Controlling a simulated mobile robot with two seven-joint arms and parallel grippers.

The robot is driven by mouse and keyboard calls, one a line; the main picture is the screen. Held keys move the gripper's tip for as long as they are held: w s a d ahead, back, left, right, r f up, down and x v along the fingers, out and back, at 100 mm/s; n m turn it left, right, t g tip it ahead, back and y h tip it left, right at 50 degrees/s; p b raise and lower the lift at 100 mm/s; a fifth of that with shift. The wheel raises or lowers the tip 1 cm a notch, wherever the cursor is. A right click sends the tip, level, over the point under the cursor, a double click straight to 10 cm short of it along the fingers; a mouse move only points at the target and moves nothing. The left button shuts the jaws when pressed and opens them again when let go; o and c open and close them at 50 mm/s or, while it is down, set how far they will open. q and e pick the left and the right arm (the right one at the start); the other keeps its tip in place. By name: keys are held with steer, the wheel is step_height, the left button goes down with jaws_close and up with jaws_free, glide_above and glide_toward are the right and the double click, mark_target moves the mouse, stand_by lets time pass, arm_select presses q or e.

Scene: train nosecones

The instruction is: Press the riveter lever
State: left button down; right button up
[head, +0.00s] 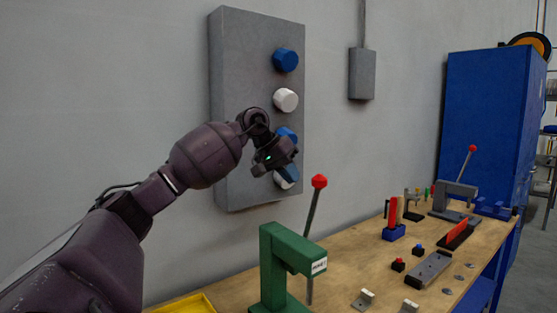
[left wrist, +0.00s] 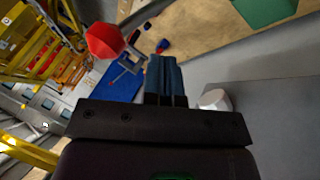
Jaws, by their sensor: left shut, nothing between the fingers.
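A green press (head: 282,262) with a white label stands at the near edge of the bench. Its grey lever (head: 312,214) rises nearly upright, leaning slightly right, and ends in a red knob (head: 319,181). My right gripper is not in view.
A grey wall panel (head: 240,100) with blue and white knobs is close behind my left gripper. The wooden bench (head: 345,265) holds small blocks, brackets and a grey press (head: 455,193) with another red-knobbed lever. A yellow tray (head: 187,305) lies at the near left.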

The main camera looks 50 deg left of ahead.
arm_select(q)
steer(key=d, duration=0.1)
steer(key=w+d, duration=0.1)
steer(key=d, duration=0.1)
steer(key=shift+w+r+p, duration=0.1)
steer(key=shift+r+p, duration=0.05)
steer(key=shift+p, duration=0.15)
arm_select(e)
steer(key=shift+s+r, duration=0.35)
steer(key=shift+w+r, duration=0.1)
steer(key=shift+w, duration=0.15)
arm_select(q)
steer(key=shift+d, duration=0.15)
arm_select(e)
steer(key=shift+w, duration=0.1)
